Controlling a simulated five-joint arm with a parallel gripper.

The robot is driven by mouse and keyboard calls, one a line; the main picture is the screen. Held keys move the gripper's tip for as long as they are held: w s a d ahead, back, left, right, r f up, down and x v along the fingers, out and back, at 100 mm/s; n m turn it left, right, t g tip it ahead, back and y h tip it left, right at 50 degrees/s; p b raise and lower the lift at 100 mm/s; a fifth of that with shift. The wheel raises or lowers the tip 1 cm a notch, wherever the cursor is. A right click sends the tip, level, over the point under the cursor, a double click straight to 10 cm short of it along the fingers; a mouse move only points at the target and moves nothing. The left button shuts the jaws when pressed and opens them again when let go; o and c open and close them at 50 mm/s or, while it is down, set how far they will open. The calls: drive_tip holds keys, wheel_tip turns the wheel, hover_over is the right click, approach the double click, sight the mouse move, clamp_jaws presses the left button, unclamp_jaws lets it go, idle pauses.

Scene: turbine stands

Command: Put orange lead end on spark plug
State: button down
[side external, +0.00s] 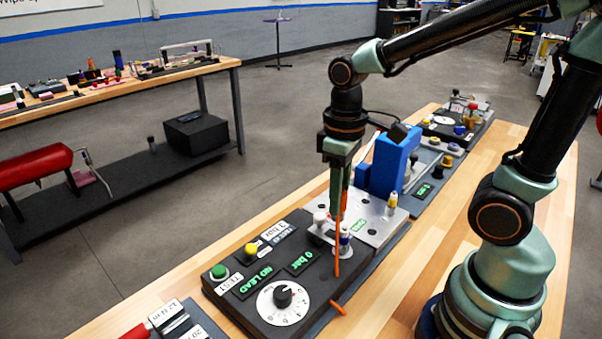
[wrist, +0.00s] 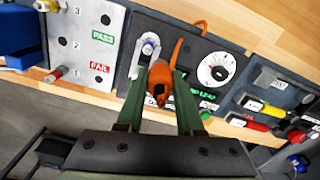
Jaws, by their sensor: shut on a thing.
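My gripper (side external: 339,205) points down over the black test box and is shut on the orange lead end (wrist: 160,82), which shows between the fingers in the wrist view. The orange lead (side external: 337,262) hangs down past the box's edge; its cord (wrist: 177,48) curves away in the wrist view. The spark plug (wrist: 148,46), white and blue, stands upright in a light mount just beyond the fingertips in the wrist view. In the side view the spark plug (side external: 345,239) is close beside and below the fingers. The lead end appears apart from the plug.
The test box (side external: 235,283) has a white dial (side external: 284,302), green and yellow buttons and a green "NO LEAD" display (side external: 256,280). A grey plate (side external: 376,224) with PASS/FAIL labels and a blue block (side external: 388,160) stand behind. Red-handled tools lie at the near end.

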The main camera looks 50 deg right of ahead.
wheel_tip(320, 180, up, 3)
drive_tip(key=d+m, duration=0.1)
drive_tip(key=d, duration=0.1)
hover_over(346, 230)
drive_tip(key=shift+w+f, duration=0.15)
drive_tip(key=shift+f, duration=2.2)
drive_tip(key=shift+f, duration=1.35)
drive_tip(key=shift+f, duration=0.2)
drive_tip(key=shift+c, duration=2.3)
unclamp_jaws()
drive_tip(key=shift+r, duration=0.1)
drive_tip(key=shift+o, duration=0.3)
